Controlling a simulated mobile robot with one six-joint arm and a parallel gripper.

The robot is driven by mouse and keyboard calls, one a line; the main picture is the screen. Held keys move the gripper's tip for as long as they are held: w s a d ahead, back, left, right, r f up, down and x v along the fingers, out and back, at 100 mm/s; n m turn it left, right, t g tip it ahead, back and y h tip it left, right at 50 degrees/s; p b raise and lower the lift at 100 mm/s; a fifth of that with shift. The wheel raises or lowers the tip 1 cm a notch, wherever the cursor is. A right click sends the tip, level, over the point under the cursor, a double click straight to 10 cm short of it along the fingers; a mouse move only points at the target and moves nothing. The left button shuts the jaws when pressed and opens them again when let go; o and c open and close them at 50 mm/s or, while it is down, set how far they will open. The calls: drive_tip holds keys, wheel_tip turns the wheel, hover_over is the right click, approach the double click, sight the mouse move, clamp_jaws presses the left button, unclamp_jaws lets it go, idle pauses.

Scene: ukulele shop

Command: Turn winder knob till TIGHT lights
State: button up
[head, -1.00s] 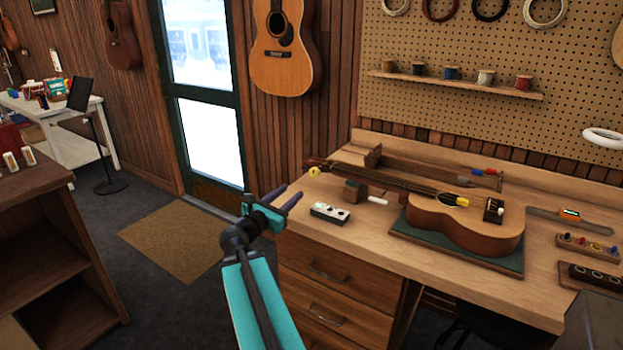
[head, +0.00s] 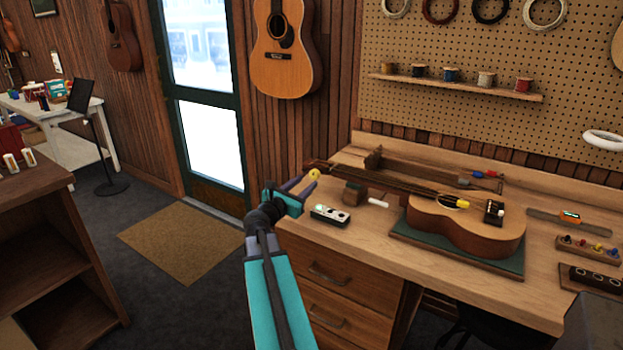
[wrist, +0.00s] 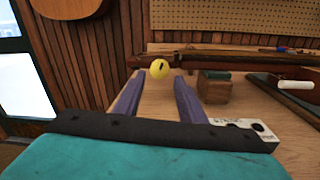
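The yellow round winder knob (head: 314,174) sits at the headstock end of the ukulele (head: 468,222), which lies on a green mat on the bench. In the wrist view the knob (wrist: 159,69) has a dark mark and appears between and just beyond my fingertips. My gripper (head: 299,187) is open and empty; its two purple fingers (wrist: 160,82) straddle the line to the knob, with no clear contact. A pale box with dark round spots (head: 330,214), possibly the indicator, lies on the bench near the knob. Its labels are unreadable, and I see no clear light.
A wooden neck support block (head: 354,193) stands right of the knob, with a white rod (head: 378,202) beside it. A tuner-like orange item (head: 570,217) and a strip of coloured knobs (head: 588,248) lie at the right.

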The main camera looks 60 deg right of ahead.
sight(313, 177)
drive_tip(key=shift+w+d+p, duration=0.1)
drive_tip(key=shift+d+p, duration=0.2)
drive_tip(key=shift+d, duration=2.25)
drive_tip(key=shift+a, duration=0.1)
drive_tip(key=c, duration=0.8)
